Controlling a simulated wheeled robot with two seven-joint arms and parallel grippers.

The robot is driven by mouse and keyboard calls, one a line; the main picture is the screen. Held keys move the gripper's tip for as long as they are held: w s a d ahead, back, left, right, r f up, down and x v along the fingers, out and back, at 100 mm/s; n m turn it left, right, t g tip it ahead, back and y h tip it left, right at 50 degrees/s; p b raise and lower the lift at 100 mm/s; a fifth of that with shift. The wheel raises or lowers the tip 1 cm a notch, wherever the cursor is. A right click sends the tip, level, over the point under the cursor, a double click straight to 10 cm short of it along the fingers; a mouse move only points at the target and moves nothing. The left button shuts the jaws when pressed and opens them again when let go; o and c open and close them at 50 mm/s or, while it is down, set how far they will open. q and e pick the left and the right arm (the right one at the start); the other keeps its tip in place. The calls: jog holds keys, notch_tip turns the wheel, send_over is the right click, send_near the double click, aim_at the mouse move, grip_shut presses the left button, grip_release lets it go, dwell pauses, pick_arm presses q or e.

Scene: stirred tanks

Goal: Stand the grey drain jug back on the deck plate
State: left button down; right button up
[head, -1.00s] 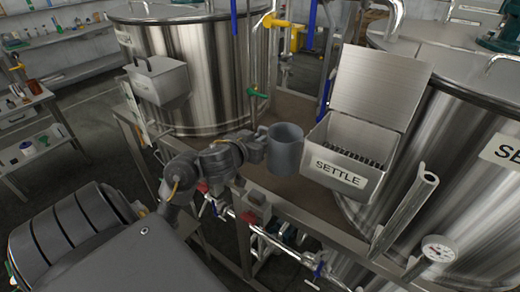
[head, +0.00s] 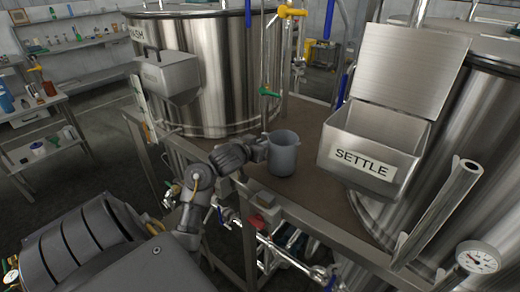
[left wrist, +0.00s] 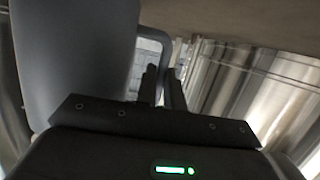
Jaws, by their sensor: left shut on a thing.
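The grey drain jug (head: 284,158) is upright over the brown deck plate (head: 312,192), between the two steel tanks. Its base looks on or just above the plate; I cannot tell if it touches. My left gripper (head: 263,148) is at the jug's left side, shut on its handle. In the left wrist view the jug (left wrist: 75,60) fills the upper left, and the gripper's fingers (left wrist: 163,88) close around the handle (left wrist: 176,52). The brown deck plate (left wrist: 250,22) shows along the top there. My right gripper is not in view.
The open SETTLE box (head: 372,150) is close to the jug's right. The left tank (head: 205,70) stands behind, with a green-handled valve (head: 268,91) on a pipe. Pipes (head: 262,238) run below the plate's front edge. Bare plate lies around the jug.

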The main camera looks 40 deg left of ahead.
pick_arm(q)
jog(key=shift+f, duration=0.55)
jog(key=shift+f, duration=0.2)
jog(key=c, duration=1.5)
grip_release()
jog(key=shift+c, duration=0.2)
jog(key=shift+o, duration=0.2)
jog(key=shift+r, duration=0.1)
